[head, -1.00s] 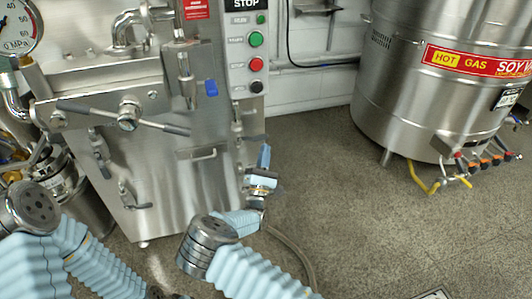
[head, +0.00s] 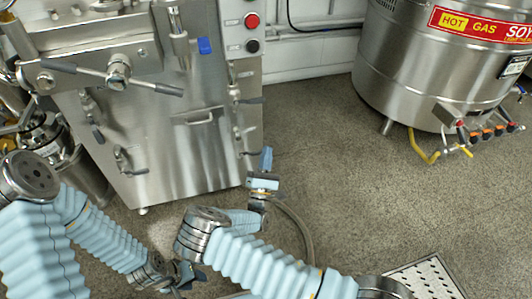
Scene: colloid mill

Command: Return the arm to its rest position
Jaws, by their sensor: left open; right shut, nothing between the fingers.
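My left arm in its light blue sleeve comes in from the left and slopes down to the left gripper (head: 186,275) near the bottom edge. Its dark fingers are small and partly hard to make out; it is open and holds nothing visible. My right arm comes in from the bottom right, bends at a grey joint and reaches up to the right gripper (head: 266,158). Its light blue fingers point up and are shut with nothing between them. It appears just right of the steel machine's lower right edge; I cannot tell how far apart they are.
The steel colloid mill cabinet (head: 165,145) with levers, a blue tag and buttons stands behind my arms. A large steel boiler (head: 435,80) with orange-handled valves stands at right. A hose (head: 305,228) lies near my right arm. A perforated floor plate (head: 425,280) is at lower right. Centre-right floor is open.

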